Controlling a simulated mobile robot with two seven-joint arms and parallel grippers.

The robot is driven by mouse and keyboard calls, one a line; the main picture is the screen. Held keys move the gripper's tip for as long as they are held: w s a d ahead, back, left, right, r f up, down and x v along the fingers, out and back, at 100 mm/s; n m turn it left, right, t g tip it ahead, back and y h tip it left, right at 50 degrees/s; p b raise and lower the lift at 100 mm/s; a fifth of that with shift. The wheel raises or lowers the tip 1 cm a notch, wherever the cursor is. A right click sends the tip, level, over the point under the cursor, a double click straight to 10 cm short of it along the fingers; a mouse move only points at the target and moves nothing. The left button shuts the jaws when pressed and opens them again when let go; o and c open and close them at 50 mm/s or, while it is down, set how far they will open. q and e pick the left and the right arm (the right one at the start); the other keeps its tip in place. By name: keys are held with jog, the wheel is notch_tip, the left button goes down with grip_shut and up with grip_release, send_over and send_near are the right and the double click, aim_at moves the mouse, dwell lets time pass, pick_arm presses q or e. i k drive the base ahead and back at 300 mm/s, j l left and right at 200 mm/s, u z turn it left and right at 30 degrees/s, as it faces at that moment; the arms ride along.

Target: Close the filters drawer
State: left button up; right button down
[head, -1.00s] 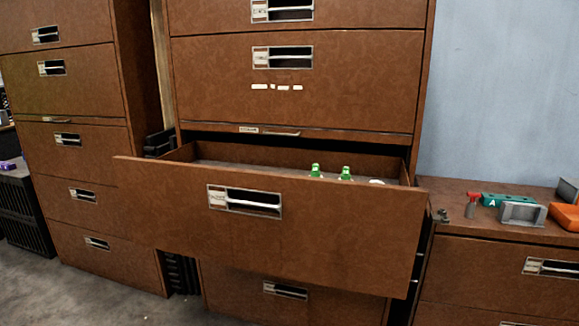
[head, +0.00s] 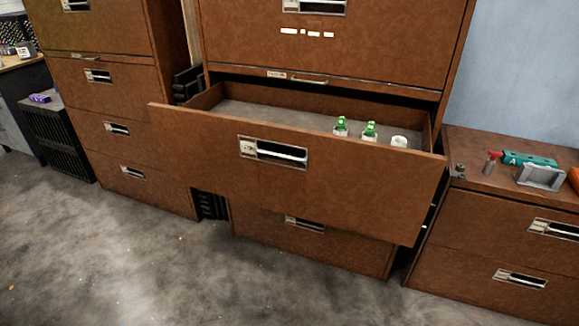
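A wide brown drawer (head: 340,190) is pulled well out of the middle cabinet in the head view. Its front carries a metal label holder and handle recess (head: 273,152); the label is too small to read. Two bottles with green tops (head: 341,126) (head: 369,131) and a white round item (head: 399,141) stand inside at its right end. The rest of the drawer floor (head: 270,117) looks bare. Neither of my grippers shows in the head view.
A closed brown cabinet (head: 110,100) stands to the left and a low one (head: 490,240) to the right, with a green tool (head: 530,159) and a grey bracket (head: 541,177) on top. The grey floor (head: 150,260) in front is clear.

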aim_at(280, 150)
jog(key=i+u, duration=0.15)
jog(key=i, duration=0.95)
